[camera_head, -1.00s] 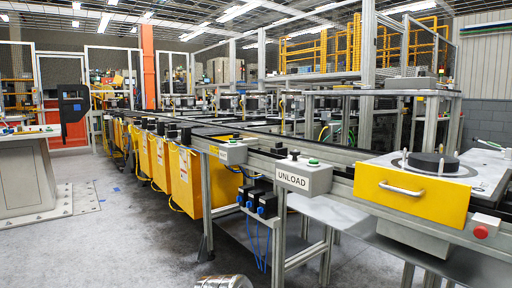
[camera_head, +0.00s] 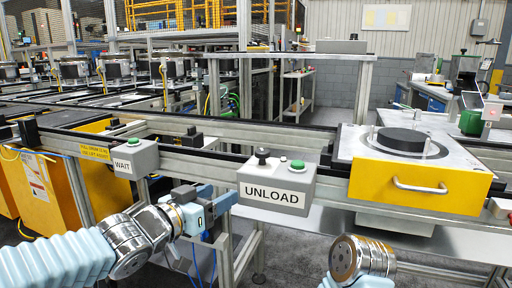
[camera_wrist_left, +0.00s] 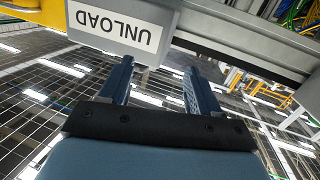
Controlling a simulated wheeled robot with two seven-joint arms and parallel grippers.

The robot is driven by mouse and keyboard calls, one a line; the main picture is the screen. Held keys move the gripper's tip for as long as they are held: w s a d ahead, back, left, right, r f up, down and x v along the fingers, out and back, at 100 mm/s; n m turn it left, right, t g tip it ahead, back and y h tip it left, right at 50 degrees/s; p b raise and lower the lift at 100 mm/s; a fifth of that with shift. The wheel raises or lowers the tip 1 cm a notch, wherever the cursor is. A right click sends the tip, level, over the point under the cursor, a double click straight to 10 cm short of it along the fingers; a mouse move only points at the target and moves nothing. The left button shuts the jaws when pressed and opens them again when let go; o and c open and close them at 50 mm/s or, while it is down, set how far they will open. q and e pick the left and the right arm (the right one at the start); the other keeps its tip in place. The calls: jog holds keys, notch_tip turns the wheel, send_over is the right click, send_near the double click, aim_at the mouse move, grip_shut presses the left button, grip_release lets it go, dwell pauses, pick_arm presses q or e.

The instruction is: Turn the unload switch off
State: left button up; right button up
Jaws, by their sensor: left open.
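The grey UNLOAD box (camera_head: 308,190) is fixed to the front rail of the conveyor. On its top are a black knob switch (camera_head: 262,156) and a green button (camera_head: 298,165). The box also shows upside down in the left wrist view (camera_wrist_left: 150,15), where its top controls are hidden. My left gripper (camera_head: 230,200) is just left of the box and slightly low, apart from the knob. In the left wrist view its two blue fingers (camera_wrist_left: 160,78) are spread and empty, near the box. Of my right arm only a wrist joint shows at bottom right.
A similar WAIT box (camera_head: 143,158) is on the rail to the left. A yellow pallet (camera_head: 418,190) with a handle and a black disc (camera_head: 400,138) sits right of the UNLOAD box. The conveyor rail and frame posts lie close behind and below my left gripper.

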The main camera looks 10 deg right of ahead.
pick_arm(q)
jog(key=m+h, duration=0.1)
send_near(258, 154)
jog(key=x, duration=1)
jog(key=shift+d, duration=0.1)
